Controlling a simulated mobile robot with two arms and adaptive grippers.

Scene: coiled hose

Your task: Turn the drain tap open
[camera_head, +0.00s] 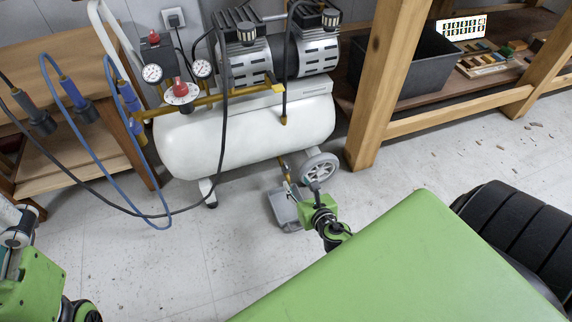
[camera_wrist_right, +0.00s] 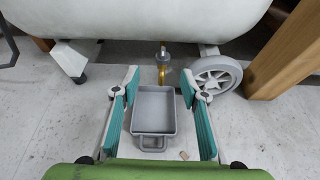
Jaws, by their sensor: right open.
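The drain tap (camera_wrist_right: 162,68) hangs under the white tank of the compressor, a small brass fitting with a grey round part above it. In the head view the brass fitting (camera_head: 284,168) shows below the tank, left of the wheel. My right gripper (camera_head: 311,187) is low in front of the tank. In the wrist view its teal-padded fingers (camera_wrist_right: 160,74) are spread wide and empty, with the tap between and beyond the tips, apart from them. The tap's exact handle position is too small to tell. Of my left arm only green and grey links show at the lower left.
A grey tray with a handle (camera_wrist_right: 154,110) lies on the floor below the tap. The grey wheel (camera_wrist_right: 215,77) and a wooden post (camera_wrist_right: 283,60) stand to the right, a tank foot (camera_wrist_right: 69,61) to the left. Blue and black hoses hang at the left.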

